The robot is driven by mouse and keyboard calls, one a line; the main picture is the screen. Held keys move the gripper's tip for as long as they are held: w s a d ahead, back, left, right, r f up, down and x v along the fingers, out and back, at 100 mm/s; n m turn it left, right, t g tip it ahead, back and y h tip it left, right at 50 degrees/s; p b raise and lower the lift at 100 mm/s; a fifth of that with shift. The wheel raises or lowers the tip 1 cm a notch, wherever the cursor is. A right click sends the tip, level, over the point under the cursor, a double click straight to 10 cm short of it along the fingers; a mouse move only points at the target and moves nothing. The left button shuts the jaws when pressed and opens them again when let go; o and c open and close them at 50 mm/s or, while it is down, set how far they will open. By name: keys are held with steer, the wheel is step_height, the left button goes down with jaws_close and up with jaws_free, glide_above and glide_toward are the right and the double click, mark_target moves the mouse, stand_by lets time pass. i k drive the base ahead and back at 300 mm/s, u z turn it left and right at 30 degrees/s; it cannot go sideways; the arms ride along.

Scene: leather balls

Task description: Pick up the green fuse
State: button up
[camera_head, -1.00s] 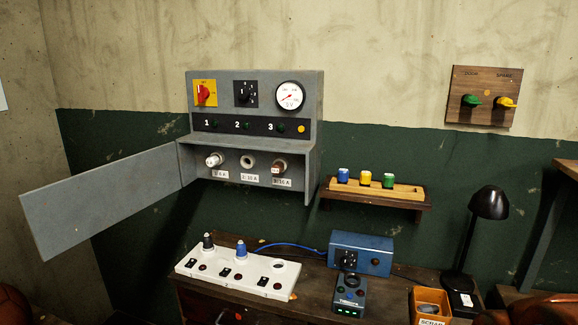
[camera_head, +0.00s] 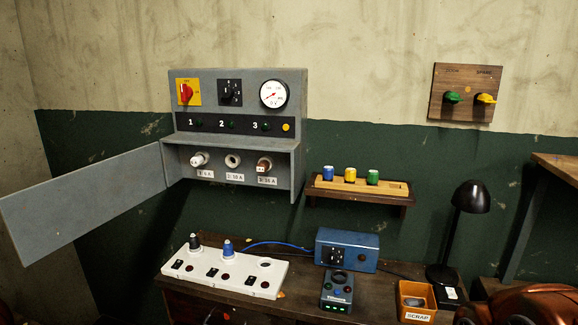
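The green fuse (camera_head: 373,177) stands upright at the right of a row of fuses in a wooden rack on the wall shelf (camera_head: 352,195). A yellow fuse (camera_head: 350,175) stands just left of it, and a blue fuse (camera_head: 328,174) stands at the row's left end. The green fuse's top and side are unobstructed; its lower end is hidden in the rack. My gripper is not in view.
A grey fuse cabinet (camera_head: 240,149) hangs left of the shelf, its door (camera_head: 85,200) swung open to the left. Below stand a white socket strip (camera_head: 225,272), a blue box (camera_head: 347,250), an orange scrap bin (camera_head: 415,300) and a black lamp (camera_head: 471,197). Space above the shelf is clear.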

mark_target(373, 175)
steer(key=u, duration=0.45)
steer(key=k, duration=0.6)
steer(key=u, duration=0.85)
steer(key=i, duration=1)
steer(key=z, duration=0.4)
